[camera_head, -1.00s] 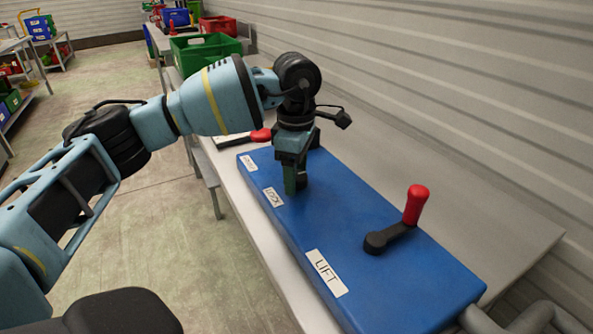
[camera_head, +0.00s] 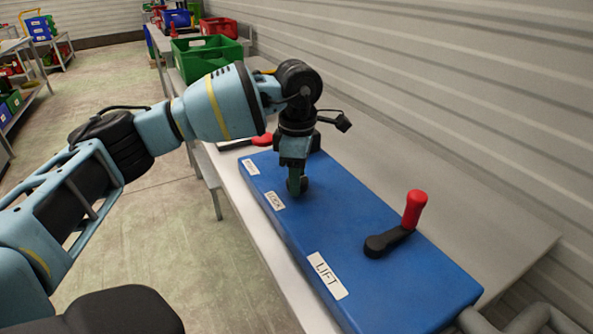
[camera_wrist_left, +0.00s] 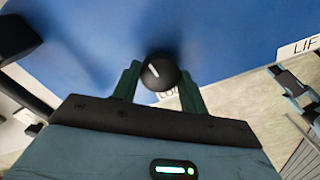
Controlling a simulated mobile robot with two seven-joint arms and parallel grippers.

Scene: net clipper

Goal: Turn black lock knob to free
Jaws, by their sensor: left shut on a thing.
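The black lock knob (camera_wrist_left: 160,72), round with a white pointer mark, shows in the left wrist view. The mark points up and slightly left there. It stands on the blue box (camera_head: 370,215) by the LOCK label (camera_head: 274,200). My left gripper (camera_head: 297,187) points down at the box and is shut on the knob, one green finger on each side of it. In the head view the fingers hide most of the knob. My right gripper is not in view.
A crank with a red handle (camera_head: 415,208) rises from the box by the LIFT label (camera_head: 327,275). Another red-ended part (camera_head: 262,139) lies behind my gripper. A green crate (camera_head: 205,55) stands farther back. The pale table (camera_head: 480,215) is bare right of the box.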

